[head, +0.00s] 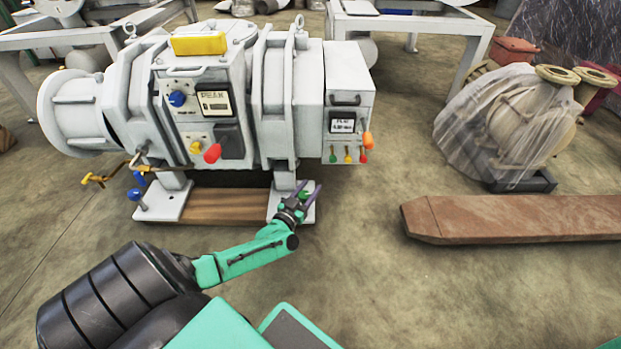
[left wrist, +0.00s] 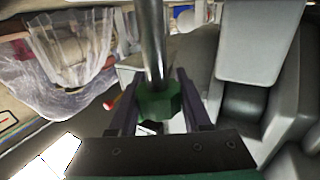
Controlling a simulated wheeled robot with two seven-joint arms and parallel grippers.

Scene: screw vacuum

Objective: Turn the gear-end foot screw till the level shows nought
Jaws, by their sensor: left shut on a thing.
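A grey screw vacuum pump (head: 271,92) stands on plates and a wooden base. A green-knobbed foot screw (head: 305,196) is at its right foot plate (head: 276,205). My left gripper (head: 308,190) is down at this foot, shut on the green knob. In the left wrist view, the green knob (left wrist: 160,103) sits between the two dark fingers, with a bright metal shaft (left wrist: 152,45) running from it. A small display (head: 343,122) is on the right box of the pump; its reading is too small to tell. A blue-knobbed screw (head: 136,195) stands at the left foot. My right gripper is out of view.
A rusty beam (head: 520,217) lies on the floor at the right. A plastic-wrapped machine (head: 510,125) stands behind it. Red and yellow knobs stick out from the pump's front, and a brass-coloured handle (head: 95,180) sticks out at the left. The floor in front is clear.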

